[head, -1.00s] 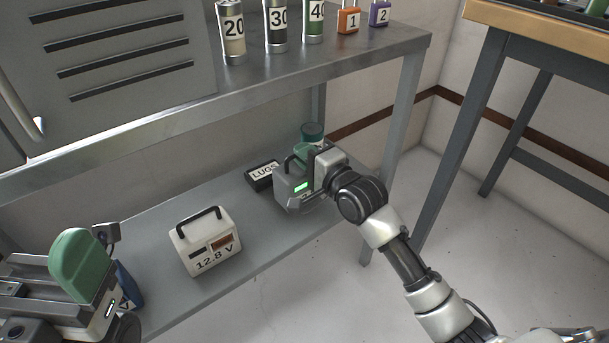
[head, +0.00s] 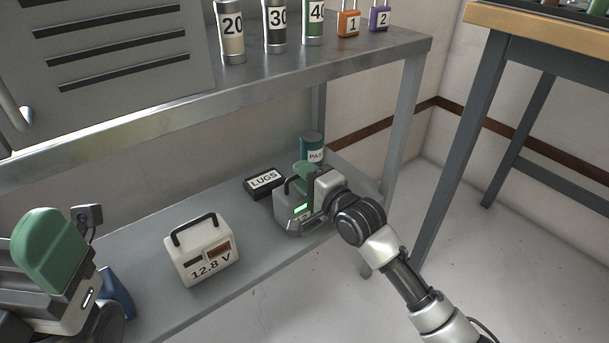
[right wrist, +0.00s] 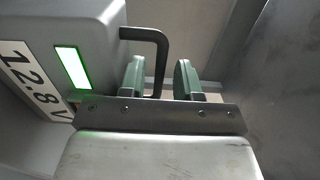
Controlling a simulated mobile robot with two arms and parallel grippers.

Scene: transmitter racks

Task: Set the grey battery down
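The grey battery (head: 285,217), with a lit green display, stands upright on the lower shelf (head: 262,262), seemingly resting on it. Its label reads 12.8 V in the right wrist view (right wrist: 28,80). My right gripper (head: 305,175) is at its black handle. In the right wrist view its green fingers (right wrist: 160,80) stand apart on either side of the handle (right wrist: 159,50), with narrow gaps showing. My left gripper (head: 48,250) is at the left edge. Only one green finger shows clearly, so its opening cannot be told.
A white 12.8 V battery (head: 202,250) stands left of the grey one. A LUGS box (head: 264,182) and a teal can (head: 312,147) are behind it. A blue object (head: 117,291) is partly hidden by my left gripper. The upper shelf's edge (head: 270,82) runs overhead.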

